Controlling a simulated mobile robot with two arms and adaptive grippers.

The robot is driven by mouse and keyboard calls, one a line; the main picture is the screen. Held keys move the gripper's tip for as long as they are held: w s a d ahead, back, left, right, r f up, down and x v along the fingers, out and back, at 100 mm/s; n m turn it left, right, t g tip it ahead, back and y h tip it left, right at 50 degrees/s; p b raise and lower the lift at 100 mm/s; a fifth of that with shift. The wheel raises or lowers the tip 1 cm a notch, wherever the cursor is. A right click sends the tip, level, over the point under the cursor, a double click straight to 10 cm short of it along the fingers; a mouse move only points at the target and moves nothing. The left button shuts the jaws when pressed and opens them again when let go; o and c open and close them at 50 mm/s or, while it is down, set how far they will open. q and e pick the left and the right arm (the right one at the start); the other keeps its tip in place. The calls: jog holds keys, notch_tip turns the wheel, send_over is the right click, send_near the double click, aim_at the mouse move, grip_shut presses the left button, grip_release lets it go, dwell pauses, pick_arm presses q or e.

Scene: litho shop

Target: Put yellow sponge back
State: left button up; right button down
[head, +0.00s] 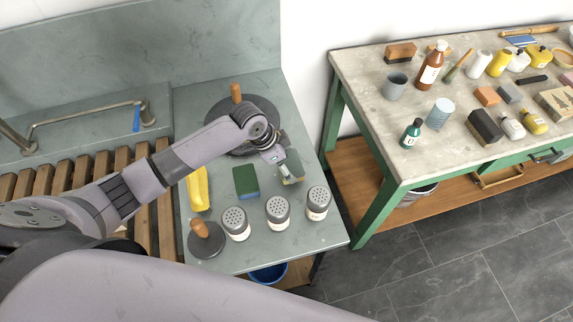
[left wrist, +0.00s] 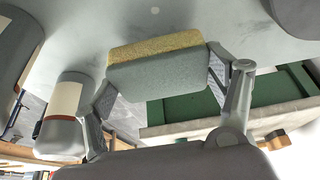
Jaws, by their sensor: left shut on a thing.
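My left gripper (head: 284,172) is over the right side of the grey stone counter (head: 290,238). It is shut on a sponge (left wrist: 155,62) with a yellow layer and a grey layer. In the left wrist view the fingers (left wrist: 163,82) press on its two ends. In the head view the sponge (head: 293,178) is partly covered by the gripper. I cannot tell whether it touches the counter. My right gripper is not in view.
A green sponge (head: 246,182) and a yellow item (head: 198,188) lie to the left. Three shakers (head: 236,223) (head: 278,212) (head: 317,203) stand in front. A dark round disc with a wooden handle (head: 207,239) is at front left. A crowded bench (head: 385,134) stands to the right.

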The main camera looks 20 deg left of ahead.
pick_arm(q)
jog(key=shift+f, duration=1.25)
jog(key=shift+f, duration=0.2)
jog(key=o, duration=1)
jog(key=shift+r, duration=0.2)
jog(key=b+v, duration=0.1)
jog(key=v, duration=1.1)
jog(key=shift+w, duration=0.1)
